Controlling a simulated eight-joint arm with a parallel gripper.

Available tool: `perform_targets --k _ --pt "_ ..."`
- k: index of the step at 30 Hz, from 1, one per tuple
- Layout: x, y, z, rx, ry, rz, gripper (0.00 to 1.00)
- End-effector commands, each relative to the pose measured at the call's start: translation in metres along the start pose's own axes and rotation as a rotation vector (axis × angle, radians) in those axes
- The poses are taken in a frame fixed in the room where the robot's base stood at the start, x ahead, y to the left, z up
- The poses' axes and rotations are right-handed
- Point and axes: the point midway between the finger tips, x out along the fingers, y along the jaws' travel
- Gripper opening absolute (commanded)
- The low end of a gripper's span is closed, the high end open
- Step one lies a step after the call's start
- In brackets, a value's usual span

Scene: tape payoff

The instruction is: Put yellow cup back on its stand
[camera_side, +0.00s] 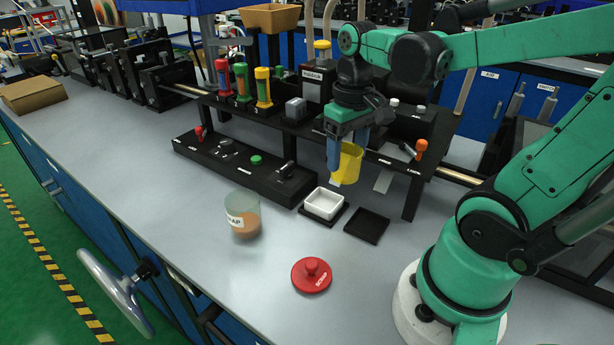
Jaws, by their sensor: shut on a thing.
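The yellow cup (351,164) hangs in the air, held between the blue fingers of my gripper (343,157). My gripper points down and is shut on the cup; a finger hides part of its left side. The cup looks slightly tilted. Below it on the bench is an empty black square stand (367,227) with a raised rim. To its left, a white square cup (324,203) sits on a similar black stand (309,213). The yellow cup is apart from both stands.
A clear jar (242,214) with orange-brown contents stands open on the bench (160,200). Its red lid (311,274) lies in front. A black control panel (245,166) and a raised black rack (285,122) with coloured handles stand behind.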

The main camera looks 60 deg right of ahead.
Motion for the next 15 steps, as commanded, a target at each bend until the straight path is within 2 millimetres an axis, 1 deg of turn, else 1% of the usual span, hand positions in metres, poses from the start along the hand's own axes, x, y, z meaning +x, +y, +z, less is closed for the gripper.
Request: perform_targets --k 1,3,6,9,15 --pt "0.008 0.009 0.013 0.036 0.000 -0.001 0.14" --pt "0.017 0.016 0.027 0.069 0.001 -0.001 0.14" --pt "0.026 0.022 0.040 0.100 0.001 -0.002 0.14" --pt "0.032 0.024 0.045 0.111 0.001 -0.002 0.14" --pt "0.049 0.024 0.045 0.112 0.001 -0.002 0.14"
